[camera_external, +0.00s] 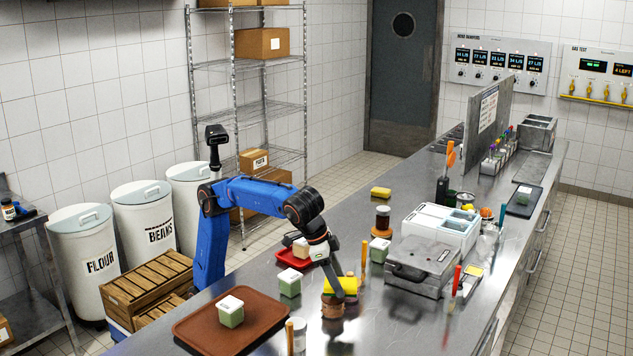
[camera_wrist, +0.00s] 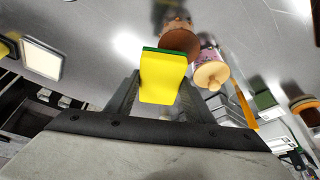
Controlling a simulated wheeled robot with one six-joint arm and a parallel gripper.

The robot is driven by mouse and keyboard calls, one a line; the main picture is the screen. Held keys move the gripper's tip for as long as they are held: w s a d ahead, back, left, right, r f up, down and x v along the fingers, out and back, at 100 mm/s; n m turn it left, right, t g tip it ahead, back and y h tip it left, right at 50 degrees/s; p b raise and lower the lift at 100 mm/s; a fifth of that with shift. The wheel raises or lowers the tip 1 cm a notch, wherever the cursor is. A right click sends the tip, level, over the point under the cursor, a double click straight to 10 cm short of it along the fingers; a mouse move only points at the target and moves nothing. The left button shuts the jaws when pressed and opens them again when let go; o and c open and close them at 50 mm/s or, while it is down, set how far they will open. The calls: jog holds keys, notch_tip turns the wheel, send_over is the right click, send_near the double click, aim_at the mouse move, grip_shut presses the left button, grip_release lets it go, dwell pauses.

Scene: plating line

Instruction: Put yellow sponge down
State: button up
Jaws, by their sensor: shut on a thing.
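My gripper (camera_external: 347,292) is shut on a yellow sponge (camera_external: 335,286) and holds it above the steel counter (camera_external: 385,335). In the wrist view the sponge (camera_wrist: 160,78) shows its yellow face and a green edge between the fingers of my gripper (camera_wrist: 155,95). A brown round-topped object (camera_external: 332,308) is just below the sponge in the external view, and it also shows in the wrist view (camera_wrist: 180,40). I cannot tell whether the sponge touches it. A second yellow sponge (camera_external: 381,192) lies farther back on the counter.
A brown tray (camera_external: 190,325) with a green-and-white box (camera_external: 230,311) is at the front left. Another such box (camera_external: 290,283) and a red tray (camera_external: 287,258) are left of my gripper. An orange-handled tool (camera_external: 364,262) and a grey metal unit (camera_external: 420,265) stand to the right.

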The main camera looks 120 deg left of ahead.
jog(key=m, duration=0.1)
send_over(318, 330)
jog(key=s, duration=0.1)
jog(key=f, duration=0.5)
jog(key=shift+s+d+f, duration=0.15)
jog(key=shift+s+d, duration=0.05)
jog(key=shift+f, duration=2.65)
jog(key=shift+f, duration=0.1)
jog(key=o, duration=0.7)
jog(key=shift+o, duration=0.2)
